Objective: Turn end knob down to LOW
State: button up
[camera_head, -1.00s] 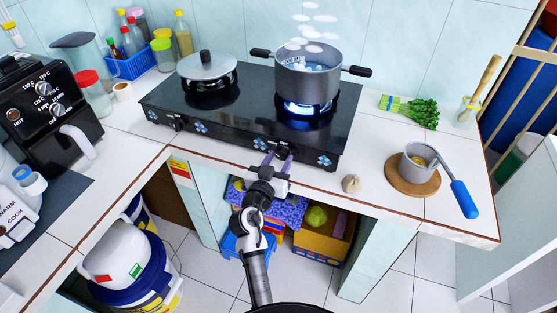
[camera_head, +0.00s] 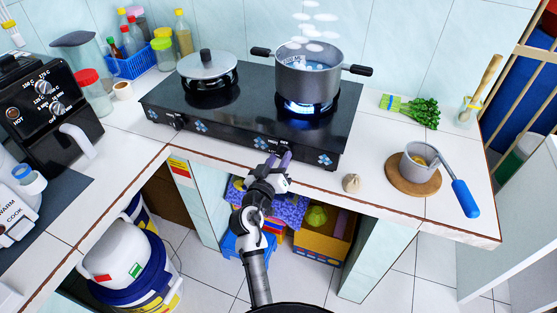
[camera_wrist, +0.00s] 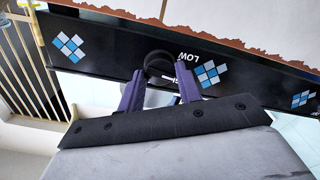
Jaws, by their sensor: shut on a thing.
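The black two-burner stove (camera_head: 235,122) stands on the white tiled counter. Its right burner has a blue flame (camera_head: 305,108) under a steaming pot (camera_head: 308,78). My gripper (camera_head: 279,157) is at the stove's front, shut on the right knob. In the wrist view my gripper's purple fingers (camera_wrist: 160,85) sit on both sides of the round black end knob (camera_wrist: 158,62). The word LOW (camera_wrist: 188,57) shows beside the knob on the front panel. Part of another white label shows between the fingers. The knob's pointer is hidden. The left knob (camera_head: 179,123) is free.
A lidded pan (camera_head: 207,66) sits on the left burner. A garlic bulb (camera_head: 351,183) lies near the counter's front edge, right of my gripper.

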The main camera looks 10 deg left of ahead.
jog(key=n+p, duration=0.1)
jog(key=n, duration=0.3)
jog(key=shift+r+n, duration=0.1)
jog(key=shift+n, duration=0.2)
jog(key=shift+n+p, duration=0.35)
jog(key=shift+n, duration=1.05)
jog(key=o, duration=1)
